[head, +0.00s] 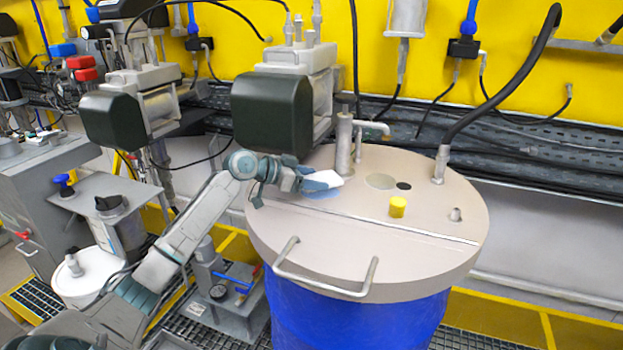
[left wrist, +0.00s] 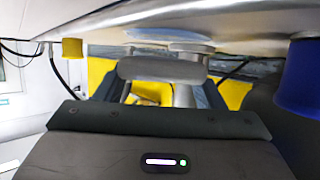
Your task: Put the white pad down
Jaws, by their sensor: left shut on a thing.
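The white pad (head: 326,178) shows at the tip of my left gripper (head: 318,183) in the head view, over the left part of the beige drum lid (head: 370,245). My left gripper is shut on the pad, and its fingers hide part of it. A pale blue round patch (head: 322,194) lies on the lid just below the gripper. I cannot tell whether the pad touches the lid. In the left wrist view, the lid fills the top edge and a pale blue oval (left wrist: 165,38) shows on it; the pad is hard to make out there. My right gripper is not in view.
A yellow cap (head: 398,207), a dark hole (head: 404,186) and an upright metal pipe (head: 344,145) are on the lid. A dark green motor (head: 270,112) hangs behind my gripper. A metal handle (head: 325,270) is at the front. The lid's front part is clear.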

